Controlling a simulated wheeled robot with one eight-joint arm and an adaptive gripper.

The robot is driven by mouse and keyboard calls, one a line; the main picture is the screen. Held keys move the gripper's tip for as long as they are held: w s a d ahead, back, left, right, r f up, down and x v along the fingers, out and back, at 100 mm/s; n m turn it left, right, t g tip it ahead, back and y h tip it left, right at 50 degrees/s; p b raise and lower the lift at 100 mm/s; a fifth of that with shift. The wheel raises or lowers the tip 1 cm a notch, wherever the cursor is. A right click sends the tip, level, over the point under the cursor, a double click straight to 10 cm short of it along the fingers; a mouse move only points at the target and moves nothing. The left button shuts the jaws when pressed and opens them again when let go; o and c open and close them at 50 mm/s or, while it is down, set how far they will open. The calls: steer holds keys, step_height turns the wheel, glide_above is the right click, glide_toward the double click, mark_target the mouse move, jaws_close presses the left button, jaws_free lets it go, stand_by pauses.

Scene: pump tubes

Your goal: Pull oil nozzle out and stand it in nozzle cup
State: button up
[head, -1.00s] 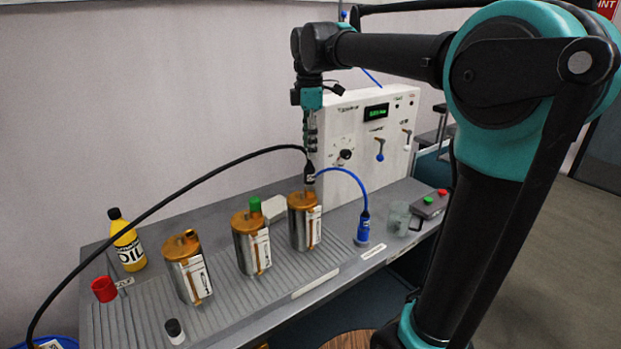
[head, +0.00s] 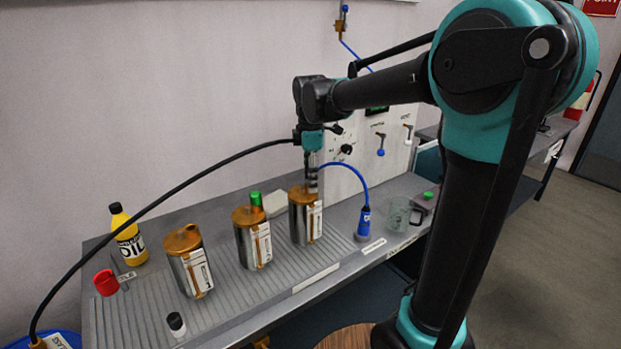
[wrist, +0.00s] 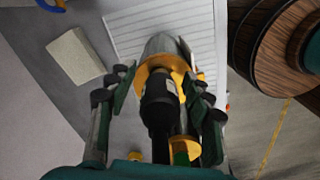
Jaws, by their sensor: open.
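The black oil nozzle (wrist: 158,100) stands upright in the top of the right metal canister (head: 306,220), which has an orange lid. A black hose (head: 180,187) runs from it to the left. My gripper (wrist: 160,80) is open, with its fingers on either side of the nozzle; in the head view it is just above the lid (head: 312,183). In the head view the gripper hides most of the nozzle. The red cup (head: 106,283), likely the nozzle cup, stands at the left end of the bench by a partly hidden label.
Two more canisters (head: 252,240) (head: 188,264) stand on the ribbed bench top. A yellow oil bottle (head: 127,238) is behind the red cup. A blue nozzle (head: 364,221) with a blue hose and a glass mug (head: 398,217) are at the right. The control panel is behind.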

steer(key=shift+c, duration=0.6)
jaws_close()
steer(key=shift+o, duration=0.6)
jaws_free()
